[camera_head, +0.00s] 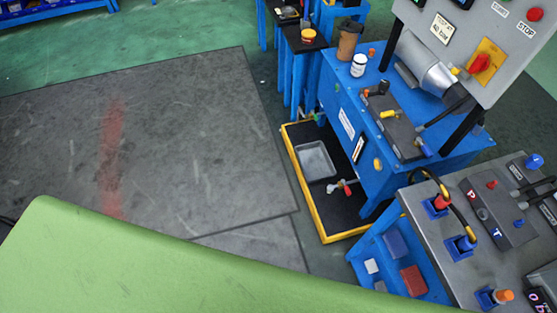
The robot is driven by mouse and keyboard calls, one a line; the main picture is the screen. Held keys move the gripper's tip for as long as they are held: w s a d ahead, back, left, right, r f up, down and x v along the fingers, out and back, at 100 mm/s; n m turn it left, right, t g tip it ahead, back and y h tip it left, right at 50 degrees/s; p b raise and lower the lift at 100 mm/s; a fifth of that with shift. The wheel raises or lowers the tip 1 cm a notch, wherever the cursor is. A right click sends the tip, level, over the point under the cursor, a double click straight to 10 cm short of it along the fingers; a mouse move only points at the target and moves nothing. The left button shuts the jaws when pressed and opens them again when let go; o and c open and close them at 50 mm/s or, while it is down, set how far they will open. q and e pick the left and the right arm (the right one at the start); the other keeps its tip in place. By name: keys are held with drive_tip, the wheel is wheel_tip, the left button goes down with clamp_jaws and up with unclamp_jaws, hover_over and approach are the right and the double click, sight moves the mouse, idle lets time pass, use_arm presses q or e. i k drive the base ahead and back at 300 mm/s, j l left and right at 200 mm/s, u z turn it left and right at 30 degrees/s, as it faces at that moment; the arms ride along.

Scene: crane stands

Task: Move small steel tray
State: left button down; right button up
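The small steel tray (315,160) is a shallow grey metal tray with rounded corners. It looks empty. It lies on a low black base with a yellow rim (309,200) at floor level, beside the blue stand. A small metal fitting with red parts (341,187) lies near it on the same black base. Neither my left nor my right gripper shows in the head view, so nothing is seen touching the tray.
A blue stand (345,90) with a control panel (490,40) rises right of the tray. A second workbench (455,225) with hoses is at the lower right. A dark floor mat (190,130) to the left is clear. A light green surface covers the bottom edge.

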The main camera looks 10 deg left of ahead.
sight(316, 165)
drive_tip(key=z, duration=0.2)
drive_tip(key=i+j+z, duration=0.2)
drive_tip(key=z, duration=0.25)
drive_tip(key=i+j+z, duration=0.1)
drive_tip(key=j+z, duration=0.4)
drive_tip(key=i+j+z, duration=0.1)
drive_tip(key=j+z, duration=0.15)
drive_tip(key=z, duration=0.2)
